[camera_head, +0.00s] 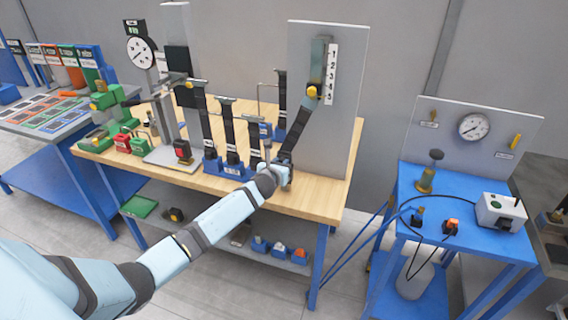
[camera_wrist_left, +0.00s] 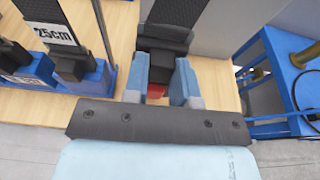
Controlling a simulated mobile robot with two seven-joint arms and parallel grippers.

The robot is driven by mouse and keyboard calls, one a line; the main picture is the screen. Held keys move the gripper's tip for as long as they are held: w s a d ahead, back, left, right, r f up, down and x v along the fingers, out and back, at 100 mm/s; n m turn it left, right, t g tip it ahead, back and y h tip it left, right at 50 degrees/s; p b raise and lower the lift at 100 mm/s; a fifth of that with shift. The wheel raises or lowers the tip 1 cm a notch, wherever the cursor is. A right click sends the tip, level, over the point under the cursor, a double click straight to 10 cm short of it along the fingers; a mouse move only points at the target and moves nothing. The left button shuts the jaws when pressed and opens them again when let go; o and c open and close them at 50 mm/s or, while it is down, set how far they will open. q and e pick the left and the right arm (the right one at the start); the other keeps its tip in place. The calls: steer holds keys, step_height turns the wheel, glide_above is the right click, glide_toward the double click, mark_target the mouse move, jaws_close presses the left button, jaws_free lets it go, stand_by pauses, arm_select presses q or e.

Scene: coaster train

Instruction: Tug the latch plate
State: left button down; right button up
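My left gripper (camera_head: 282,172) is at the front right of the wooden bench, at the lower end of a dark strap (camera_head: 297,132) that slants down from the upright grey panel (camera_head: 340,110). In the left wrist view its two blue fingers (camera_wrist_left: 160,76) stand on either side of a small black block (camera_wrist_left: 163,58) below a wider black piece (camera_wrist_left: 165,38). The fingers appear closed against the block, which seems to be the latch plate. A bit of red (camera_wrist_left: 157,90) shows between the fingers. The far side of the block is hidden. My right gripper is out of view.
Black straps in blue holders (camera_head: 235,172) stand just left of my gripper; one is labelled 25cm (camera_wrist_left: 55,34). The panel carries a number scale (camera_head: 331,74) and a yellow knob (camera_head: 312,91). A blue table with a gauge (camera_head: 473,127) stands right, across a floor gap.

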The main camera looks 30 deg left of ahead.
arm_select(q)
steer(key=c, duration=1.5)
jaws_free()
jaws_close()
steer(key=shift+r, duration=0.2)
steer(key=o, duration=0.6)
jaws_free()
steer(key=shift+o, duration=0.2)
steer(key=v, duration=1.4)
steer(key=shift+b, duration=0.35)
